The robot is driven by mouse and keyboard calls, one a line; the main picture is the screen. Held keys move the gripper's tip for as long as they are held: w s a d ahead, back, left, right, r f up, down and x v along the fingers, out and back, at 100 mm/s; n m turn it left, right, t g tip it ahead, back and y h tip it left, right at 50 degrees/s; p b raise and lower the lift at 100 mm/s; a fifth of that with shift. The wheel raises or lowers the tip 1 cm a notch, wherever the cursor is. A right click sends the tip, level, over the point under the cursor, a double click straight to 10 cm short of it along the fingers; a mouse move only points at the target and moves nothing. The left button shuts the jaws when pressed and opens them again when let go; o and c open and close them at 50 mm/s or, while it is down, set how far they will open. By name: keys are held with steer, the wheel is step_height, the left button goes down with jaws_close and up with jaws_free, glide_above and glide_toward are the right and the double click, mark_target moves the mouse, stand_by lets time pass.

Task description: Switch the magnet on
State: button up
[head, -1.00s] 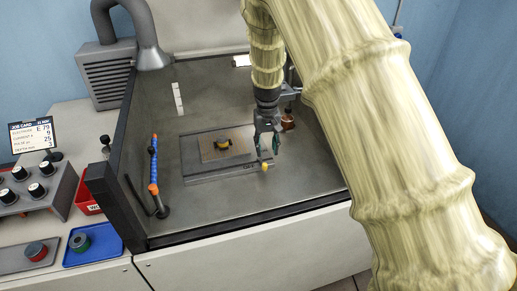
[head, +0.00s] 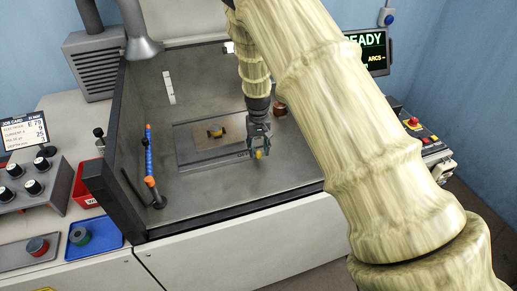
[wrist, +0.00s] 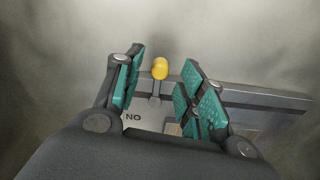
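The magnet's grey chuck (head: 190,161) lies on the tank floor with a plate on top. At its front is a short lever with a yellow knob (head: 259,155); the knob also shows in the wrist view (wrist: 160,68), on a dark stem standing off the chuck's edge. My gripper (head: 258,149) is open above the lever. In the wrist view its green-padded fingers stand on either side of the knob, with gaps left and right, so it holds nothing.
A small yellow-and-dark piece (head: 216,131) sits on the chuck's plate. A blue-and-orange hose (head: 149,160) stands at the tank's left. A copper-coloured part (head: 280,108) is behind my gripper. A screen (head: 368,48) reads "READY". Tank walls surround the floor.

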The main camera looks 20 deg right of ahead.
steer(key=shift+w+f, duration=0.6)
steer(key=shift+f, duration=0.3)
steer(key=shift+s, duration=0.4)
steer(key=shift+s+r, duration=0.55)
steer(key=shift+s, duration=0.3)
steer(key=shift+w+f, duration=0.65)
steer(key=shift+w, duration=0.1)
steer(key=c, duration=0.7)
steer(key=shift+w, duration=0.1)
jaws_close()
steer(key=shift+r, duration=0.2)
